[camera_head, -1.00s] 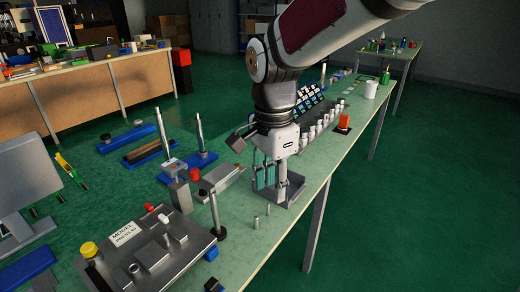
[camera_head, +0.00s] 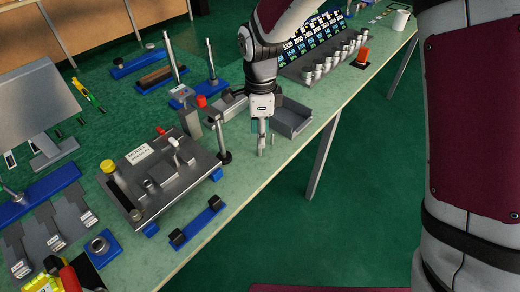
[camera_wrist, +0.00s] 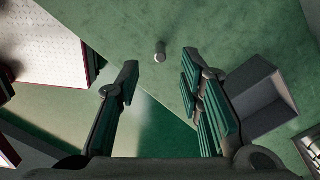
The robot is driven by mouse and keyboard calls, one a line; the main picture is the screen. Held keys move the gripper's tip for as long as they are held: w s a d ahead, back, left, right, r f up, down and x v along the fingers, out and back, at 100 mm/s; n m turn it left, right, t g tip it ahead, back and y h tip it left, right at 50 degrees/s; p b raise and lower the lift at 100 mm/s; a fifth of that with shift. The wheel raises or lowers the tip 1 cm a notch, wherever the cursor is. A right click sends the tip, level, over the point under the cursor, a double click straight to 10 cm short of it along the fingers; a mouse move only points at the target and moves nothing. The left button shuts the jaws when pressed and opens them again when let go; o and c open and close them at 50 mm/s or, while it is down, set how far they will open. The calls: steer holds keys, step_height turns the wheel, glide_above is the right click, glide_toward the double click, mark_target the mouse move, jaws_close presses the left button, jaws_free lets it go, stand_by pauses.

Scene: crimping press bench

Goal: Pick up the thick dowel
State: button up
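My gripper (camera_head: 262,138) points down over the bench just left of a small grey tray. In the wrist view its two fingers (camera_wrist: 160,72) stand apart with nothing held between them. One small metal dowel (camera_wrist: 160,53) stands upright just beyond the fingertips, roughly centred in the gap. In the head view a short metal dowel (camera_head: 272,139) stands right beside the fingers, and a metal piece (camera_head: 261,152) shows at their lower end. I cannot tell which dowel is the thick one. A second dowel is not clear in the wrist view.
The grey tray (camera_head: 292,118) is close to the right of the gripper, also in the wrist view (camera_wrist: 262,92). The bench's front edge is near.

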mark_target(260, 150)
steer(key=shift+a+f+b, duration=0.15)
steer(key=shift+f+b, duration=0.2)
steer(key=shift+f, duration=2.45)
jaws_close()
